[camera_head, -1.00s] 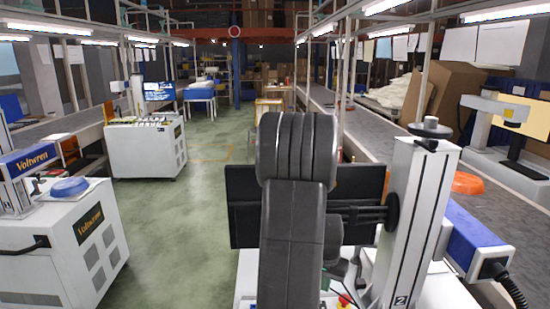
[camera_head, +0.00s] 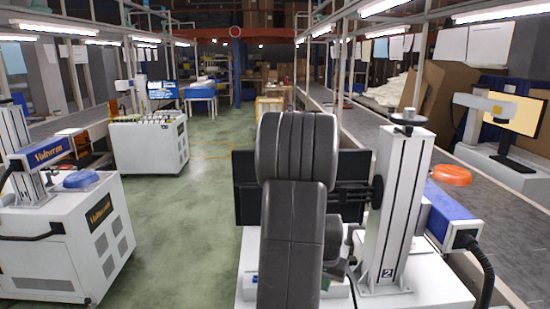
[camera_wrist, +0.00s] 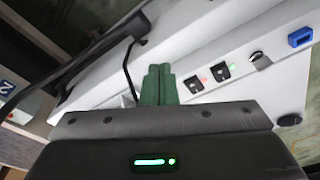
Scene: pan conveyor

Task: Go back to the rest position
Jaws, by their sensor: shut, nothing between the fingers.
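My gripper (camera_wrist: 158,84) shows in the wrist view as two green fingers side by side, closed together with nothing between them. Behind them is the white top of a machine with switches (camera_wrist: 222,71); I cannot tell the distance. In the head view my dark grey arm stands folded up in the middle, and my gripper is not clearly visible there. The white marking machine with a "2" on its column (camera_head: 400,215) stands just beyond my arm.
An orange pan (camera_head: 452,175) is at the right conveyor (camera_head: 360,118). A blue pan (camera_head: 80,179) sits on the left white machine (camera_head: 65,240). Another white cabinet (camera_head: 150,147) stands farther back. A dark monitor (camera_head: 243,190) is behind my arm. The green floor aisle (camera_head: 180,215) is clear.

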